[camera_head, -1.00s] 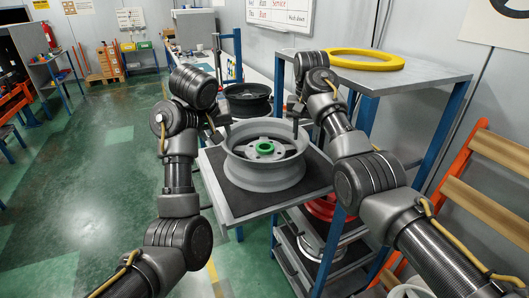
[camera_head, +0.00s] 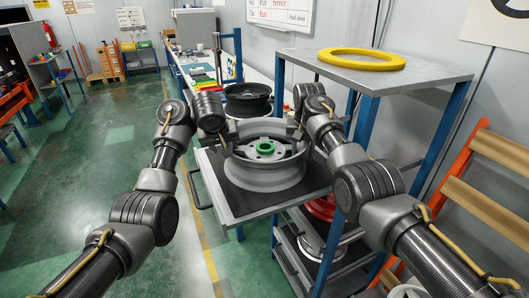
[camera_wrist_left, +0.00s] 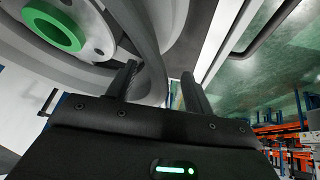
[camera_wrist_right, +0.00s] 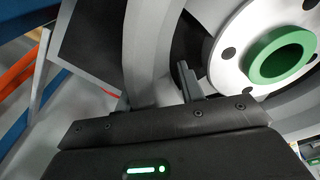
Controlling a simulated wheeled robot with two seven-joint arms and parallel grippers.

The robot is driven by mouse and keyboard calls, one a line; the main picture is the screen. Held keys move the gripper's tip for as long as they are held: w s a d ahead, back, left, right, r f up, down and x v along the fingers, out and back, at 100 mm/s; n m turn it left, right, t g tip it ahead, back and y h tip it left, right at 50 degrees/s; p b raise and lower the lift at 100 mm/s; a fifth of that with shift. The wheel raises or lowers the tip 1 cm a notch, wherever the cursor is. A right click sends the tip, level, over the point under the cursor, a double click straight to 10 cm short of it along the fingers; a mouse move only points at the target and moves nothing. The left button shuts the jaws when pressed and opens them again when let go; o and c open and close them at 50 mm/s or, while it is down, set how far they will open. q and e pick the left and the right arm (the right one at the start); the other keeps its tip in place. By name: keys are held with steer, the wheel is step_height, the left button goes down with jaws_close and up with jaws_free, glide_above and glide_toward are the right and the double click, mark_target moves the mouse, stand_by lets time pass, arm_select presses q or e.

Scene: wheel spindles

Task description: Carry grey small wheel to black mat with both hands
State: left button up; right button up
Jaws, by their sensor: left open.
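The grey wheel (camera_head: 265,174), with a green hub ring (camera_head: 264,147), lies flat on a dark mat (camera_head: 237,202) lining a pulled-out shelf. My left gripper (camera_head: 224,140) is at the left side of its rim. In the left wrist view its fingers (camera_wrist_left: 160,88) are apart, with the rim (camera_wrist_left: 150,50) by the gap. My right gripper (camera_head: 297,132) is at the rim's right side. In the right wrist view its fingers (camera_wrist_right: 153,92) stand apart with the rim (camera_wrist_right: 147,50) between them. The fingertips are largely hidden in the head view.
A black wheel (camera_head: 248,107) lies behind the grey one. A yellow ring (camera_head: 361,60) lies on the rack's top shelf (camera_head: 425,74), near my right arm. A red wheel (camera_head: 322,209) is on a lower shelf. A blue rack post (camera_head: 333,245) stands in front. Open floor (camera_head: 90,190) is at left.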

arm_select(q)
steer(key=shift+w+f, duration=0.3)
steer(key=shift+f, duration=0.05)
arm_select(e)
steer(key=shift+w+d+f, duration=0.1)
steer(key=shift+w+f, duration=0.1)
steer(key=shift+f, duration=0.2)
arm_select(q)
steer(key=shift+s+d+r, duration=0.1)
steer(key=shift+s+r, duration=0.15)
steer(key=shift+s, duration=0.05)
arm_select(e)
steer(key=shift+s+r, duration=0.2)
steer(key=shift+s, duration=0.1)
arm_select(q)
steer(key=shift+w+f, duration=0.15)
steer(key=c, duration=0.4)
arm_select(e)
steer(key=shift+w+f, duration=0.1)
steer(key=c, duration=0.4)
arm_select(q)
steer(key=c, duration=0.5)
arm_select(e)
jaws_close()
arm_select(q)
jaws_close()
